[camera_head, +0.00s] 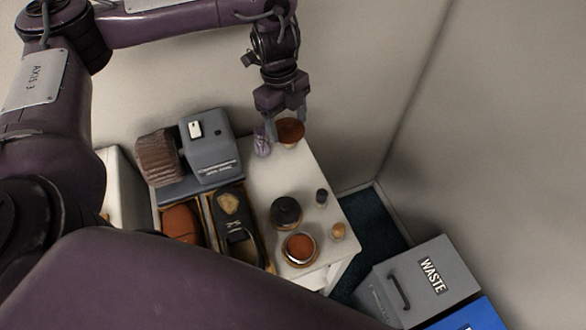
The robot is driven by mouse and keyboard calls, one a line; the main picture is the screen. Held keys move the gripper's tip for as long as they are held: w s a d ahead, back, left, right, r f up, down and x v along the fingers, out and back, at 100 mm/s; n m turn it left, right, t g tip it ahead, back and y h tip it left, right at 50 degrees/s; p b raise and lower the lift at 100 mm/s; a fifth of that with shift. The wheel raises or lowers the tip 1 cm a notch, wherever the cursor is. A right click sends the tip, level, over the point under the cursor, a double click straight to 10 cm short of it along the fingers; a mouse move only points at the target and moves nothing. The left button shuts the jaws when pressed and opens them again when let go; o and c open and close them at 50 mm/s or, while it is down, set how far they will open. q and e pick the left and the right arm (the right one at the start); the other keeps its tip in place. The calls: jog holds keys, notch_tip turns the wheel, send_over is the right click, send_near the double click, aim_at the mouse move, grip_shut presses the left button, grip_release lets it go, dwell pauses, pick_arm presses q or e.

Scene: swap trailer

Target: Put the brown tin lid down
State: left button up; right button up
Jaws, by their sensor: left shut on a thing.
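My left gripper (287,115) hangs down over the back right part of the white table (268,183). It is shut on the brown tin lid (291,133), a round reddish-brown piece with a lighter rim. The fingers partly cover the lid, and I cannot tell whether it touches the tabletop. A tin with a brown round top (300,248) stands near the table's front. A tin with a black top (286,212) stands just behind it. My right gripper is not in view.
A small purple item (262,142) stands just left of the lid. A grey machine (208,150) and a tray with a black case (233,222) fill the left. The table's middle is clear.

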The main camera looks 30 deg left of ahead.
pick_arm(q)
jog(key=b, duration=0.2)
send_over(289, 177)
notch_tip(289, 177, down, 8)
jog(key=f+b, duration=0.1)
jog(key=f, duration=0.2)
jog(key=f+b, duration=0.1)
jog(key=f, duration=0.3)
jog(key=shift+w+a+b, duration=0.1)
jog(key=shift+a+b, duration=0.1)
jog(key=shift+b, duration=0.1)
jog(key=shift+f, duration=0.5)
notch_tip(289, 177, down, 2)
jog(key=shift+f+b, duration=0.25)
jog(key=shift+b, duration=0.5)
jog(key=shift+f, duration=0.35)
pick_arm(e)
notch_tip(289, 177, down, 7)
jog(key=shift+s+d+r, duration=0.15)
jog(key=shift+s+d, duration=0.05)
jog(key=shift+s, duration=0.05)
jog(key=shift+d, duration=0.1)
